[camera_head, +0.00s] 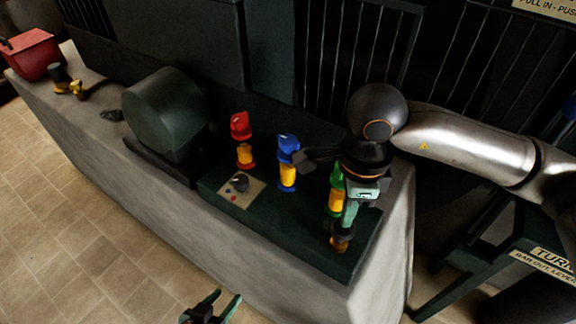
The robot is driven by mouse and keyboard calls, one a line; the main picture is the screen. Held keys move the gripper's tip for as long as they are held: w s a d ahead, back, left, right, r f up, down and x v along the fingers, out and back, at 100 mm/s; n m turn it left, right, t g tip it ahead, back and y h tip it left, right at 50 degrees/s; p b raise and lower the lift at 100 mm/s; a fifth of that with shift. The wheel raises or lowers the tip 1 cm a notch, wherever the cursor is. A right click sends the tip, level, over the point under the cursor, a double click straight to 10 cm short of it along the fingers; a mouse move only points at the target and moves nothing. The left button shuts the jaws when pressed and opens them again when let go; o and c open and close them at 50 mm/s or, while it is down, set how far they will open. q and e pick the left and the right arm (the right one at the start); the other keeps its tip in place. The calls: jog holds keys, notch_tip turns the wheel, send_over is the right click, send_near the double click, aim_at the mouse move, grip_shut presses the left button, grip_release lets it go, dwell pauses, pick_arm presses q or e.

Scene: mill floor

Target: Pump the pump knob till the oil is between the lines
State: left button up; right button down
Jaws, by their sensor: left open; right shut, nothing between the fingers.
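Three small oilers stand in a row on a dark green box (270,220). One has a red top (240,126), one a blue top (288,146) and one a green top (337,178). Each has a yellow section below; lines on them are too small to make out. My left gripper (219,301) is open and empty, low at the bottom edge.
A dark rounded housing (165,110) stands left of the box on the long grey plinth (110,140). Brass fittings (75,88) and a red container (32,54) are further left. Dark railings stand behind. A signed stand (540,255) is at the right. The tiled floor in front is clear.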

dwell(0.6)
jog(key=shift+f, duration=0.2)
jog(key=shift+f+b, duration=0.35)
jog(key=shift+b, duration=0.25)
jog(key=shift+f+b, duration=0.35)
jog(key=shift+b, duration=0.05)
jog(key=shift+f+b, duration=0.5)
jog(key=shift+b, duration=0.05)
jog(key=shift+f+b, duration=0.65)
jog(key=shift+b, duration=0.1)
jog(key=shift+r, duration=0.1)
pick_arm(q)
jog(key=shift+f+p, duration=0.9)
jog(key=shift+p, duration=0.05)
pick_arm(e)
jog(key=shift+r, duration=1.95)
